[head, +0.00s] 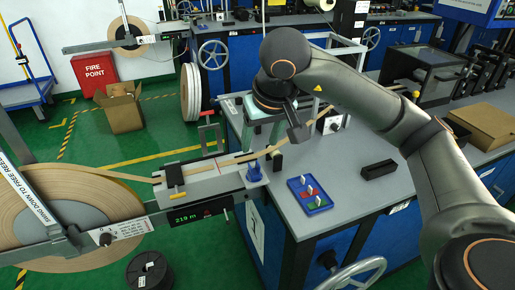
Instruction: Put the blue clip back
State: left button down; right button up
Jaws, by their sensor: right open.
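A small blue piece that looks like the blue clip (254,172) stands on the end plate of the tape guide rail, near the table's left edge. A flat blue tray (296,187) lies on the grey table to its right and holds small red, green and white pieces. My right gripper (298,134) hangs above the table, behind and to the right of the blue clip and apart from it. It points down, open, with nothing visible in it. Its fingers are small and dark here. My left gripper is not in view.
The tan tape (140,178) runs from the large reel (75,200) through the guide and across the table. A black block (378,170) lies right of the tray. A cardboard box (480,126) sits farther right. The grey tabletop around the tray is clear.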

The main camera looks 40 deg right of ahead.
jog(key=s+a+f+m+g+y, duration=0.1)
jog(key=s+a+f+y, duration=0.15)
jog(key=a, duration=0.35)
jog(key=s+a+f+m+g+y, duration=0.1)
jog(key=a+f+g+y, duration=0.1)
jog(key=a+y, duration=0.3)
jog(key=s+a+f+m+g+y, duration=0.1)
jog(key=s+a+f+y, duration=0.1)
jog(key=a, duration=0.5)
jog(key=s+a+r+m+y, duration=0.2)
jog(key=a+r+m+y, duration=0.4)
jog(key=a+m+y, duration=0.55)
jog(key=w+d+f+m+t+h, duration=0.5)
jog(key=m+t, duration=0.4)
jog(key=m, duration=0.9)
jog(key=w+d+f+m+t+h, duration=0.4)
jog(key=f+m+t, duration=0.4)
jog(key=m, duration=0.9)
jog(key=s+d+f+m+g+h, duration=0.3)
jog(key=s+f+m, duration=0.5)
jog(key=f, duration=0.4)
jog(key=s+d+f+m+g+h, duration=0.3)
jog(key=s+f+m, duration=0.5)
jog(key=f, duration=0.5)
jog(key=shift+d+m+g+h, duration=0.4)
jog(key=shift+m+g+h, duration=0.25)
jog(key=shift+g+h, duration=0.35)
